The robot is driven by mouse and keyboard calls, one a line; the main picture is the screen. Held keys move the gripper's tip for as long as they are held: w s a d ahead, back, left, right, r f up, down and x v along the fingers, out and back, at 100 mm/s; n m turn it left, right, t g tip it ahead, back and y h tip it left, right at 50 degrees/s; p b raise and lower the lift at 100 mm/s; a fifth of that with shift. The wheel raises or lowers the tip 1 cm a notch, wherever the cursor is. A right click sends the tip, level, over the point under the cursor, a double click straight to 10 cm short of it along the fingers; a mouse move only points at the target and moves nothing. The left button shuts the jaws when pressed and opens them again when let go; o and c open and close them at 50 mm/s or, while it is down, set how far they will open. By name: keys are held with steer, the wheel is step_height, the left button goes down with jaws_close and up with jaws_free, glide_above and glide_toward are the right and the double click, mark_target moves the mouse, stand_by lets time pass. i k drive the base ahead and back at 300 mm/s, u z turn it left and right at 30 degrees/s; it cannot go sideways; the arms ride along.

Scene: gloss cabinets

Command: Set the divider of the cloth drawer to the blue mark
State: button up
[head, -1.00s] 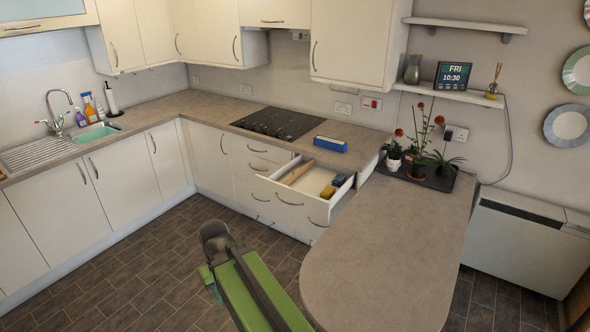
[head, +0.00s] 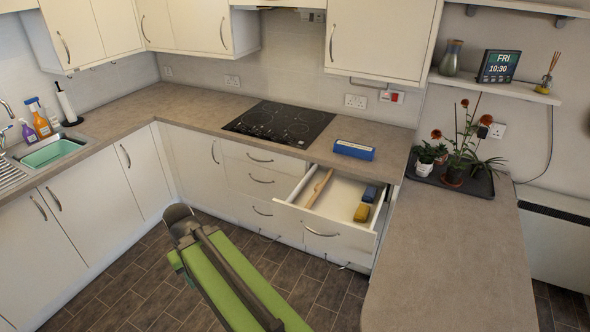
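One drawer (head: 322,231) stands open in the cabinet run below the worktop. A light wooden strip, which looks like the divider (head: 318,188), lies front to back inside it, left of the middle. A blue item (head: 369,194) and a mustard-yellow item (head: 361,213), perhaps folded cloths, lie in its right part. I cannot make out a blue mark in the drawer. My green arm (head: 225,270) reaches up from the bottom edge, left of the drawer and apart from it. My gripper's fingers cannot be made out.
A black hob (head: 279,123) and a blue box (head: 354,149) sit on the worktop behind the drawer. A grey peninsula counter (head: 450,250) borders the right side. Tiled floor (head: 120,290) is clear at left.

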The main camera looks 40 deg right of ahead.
mark_target(318, 187)
steer(key=i, duration=1.5)
steer(key=z, duration=1.7)
steer(key=i, duration=0.65)
steer(key=u, duration=1.75)
